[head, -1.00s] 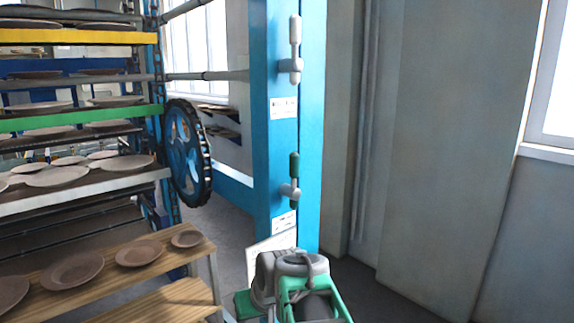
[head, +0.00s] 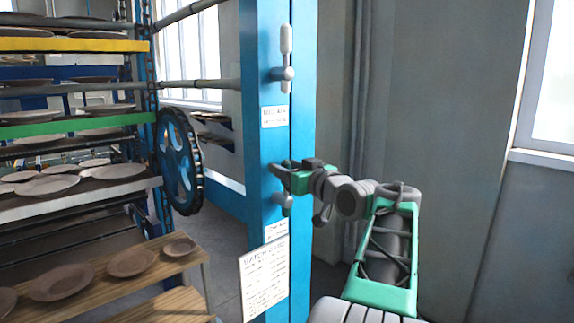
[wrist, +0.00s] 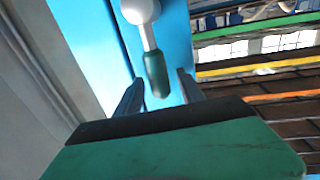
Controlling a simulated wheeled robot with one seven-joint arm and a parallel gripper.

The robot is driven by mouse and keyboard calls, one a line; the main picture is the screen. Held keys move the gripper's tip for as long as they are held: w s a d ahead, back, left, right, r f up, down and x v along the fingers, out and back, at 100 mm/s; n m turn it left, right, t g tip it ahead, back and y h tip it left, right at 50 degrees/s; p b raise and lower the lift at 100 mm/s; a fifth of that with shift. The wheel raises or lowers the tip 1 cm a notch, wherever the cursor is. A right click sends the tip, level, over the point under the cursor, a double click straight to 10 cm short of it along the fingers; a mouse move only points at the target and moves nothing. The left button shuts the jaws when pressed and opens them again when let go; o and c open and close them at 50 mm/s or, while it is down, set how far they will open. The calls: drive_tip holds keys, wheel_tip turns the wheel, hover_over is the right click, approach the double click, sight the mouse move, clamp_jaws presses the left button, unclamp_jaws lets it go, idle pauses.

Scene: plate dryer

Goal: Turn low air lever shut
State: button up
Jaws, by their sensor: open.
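The low air lever is on the blue post (head: 263,130), above the lower label. In the head view my gripper (head: 274,169) covers most of it; only its grey hub (head: 283,199) shows. In the wrist view the lever's dark green handle (wrist: 156,72) runs down from a round pale hub (wrist: 140,10). The handle's end lies between my two fingers (wrist: 158,95), which stand apart on either side of it. My gripper is open. I cannot tell whether a finger touches the handle.
A second, pale lever (head: 286,60) sits higher on the post, above a label (head: 274,116). A white text sheet (head: 264,282) hangs low on the post. A blue wheel (head: 180,160) and plate racks stand left. A grey wall is at right.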

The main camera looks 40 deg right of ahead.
drive_tip(key=shift+w, duration=0.1)
drive_tip(key=shift+c, duration=0.3)
clamp_jaws()
idle(1.1)
